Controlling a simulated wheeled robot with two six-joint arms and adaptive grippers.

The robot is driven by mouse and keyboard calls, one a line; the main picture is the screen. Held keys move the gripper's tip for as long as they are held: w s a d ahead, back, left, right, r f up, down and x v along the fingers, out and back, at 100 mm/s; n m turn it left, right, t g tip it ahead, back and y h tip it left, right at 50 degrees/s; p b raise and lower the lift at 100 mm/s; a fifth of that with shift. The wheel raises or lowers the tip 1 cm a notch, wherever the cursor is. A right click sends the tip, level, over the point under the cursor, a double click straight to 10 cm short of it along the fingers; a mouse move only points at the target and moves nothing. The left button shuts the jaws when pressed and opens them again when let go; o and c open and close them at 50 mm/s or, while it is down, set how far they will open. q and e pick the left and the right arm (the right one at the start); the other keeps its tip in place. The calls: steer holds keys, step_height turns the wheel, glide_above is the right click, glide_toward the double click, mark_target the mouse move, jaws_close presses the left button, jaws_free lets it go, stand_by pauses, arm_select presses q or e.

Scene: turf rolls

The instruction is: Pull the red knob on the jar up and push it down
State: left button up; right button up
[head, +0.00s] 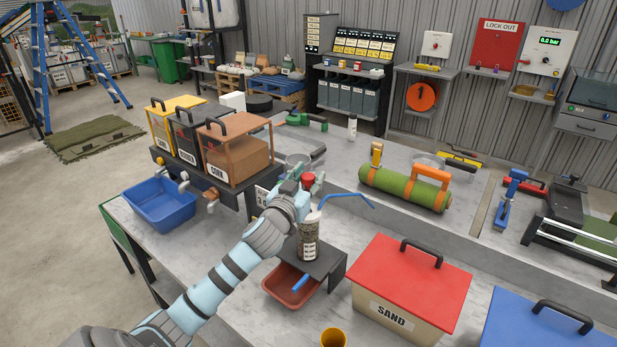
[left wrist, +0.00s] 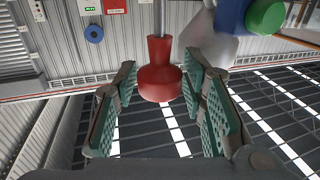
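The jar (head: 308,243) is a clear upright cylinder with dark contents and a pale top. It stands on a dark grey stand on the bench. The red knob (head: 309,179) shows above the jar, partly covered by my left gripper (head: 303,186), which reaches in from the lower left. In the left wrist view the red knob (left wrist: 160,80) is between the two green pads of my left gripper (left wrist: 160,98). The pads are spread, with a gap visible on each side of the knob. My right gripper is not in view.
A blue bent tube (head: 347,196) is just right of the knob. A red tray (head: 291,286) sits under the stand. A red-lidded SAND box (head: 411,285) is to the right, labelled bins (head: 238,150) and a blue tub (head: 160,204) to the left. An orange cup (head: 333,338) is in front.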

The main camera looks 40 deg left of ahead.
arm_select(q)
jaws_close()
steer(key=shift+f, duration=0.1)
step_height(320, 180, down, 6)
steer(key=b, duration=0.4)
steer(key=shift+s, duration=0.1)
steer(key=shift+o, duration=1.4)
jaws_free()
steer(key=shift+o, duration=0.6)
steer(key=shift+r, duration=0.3)
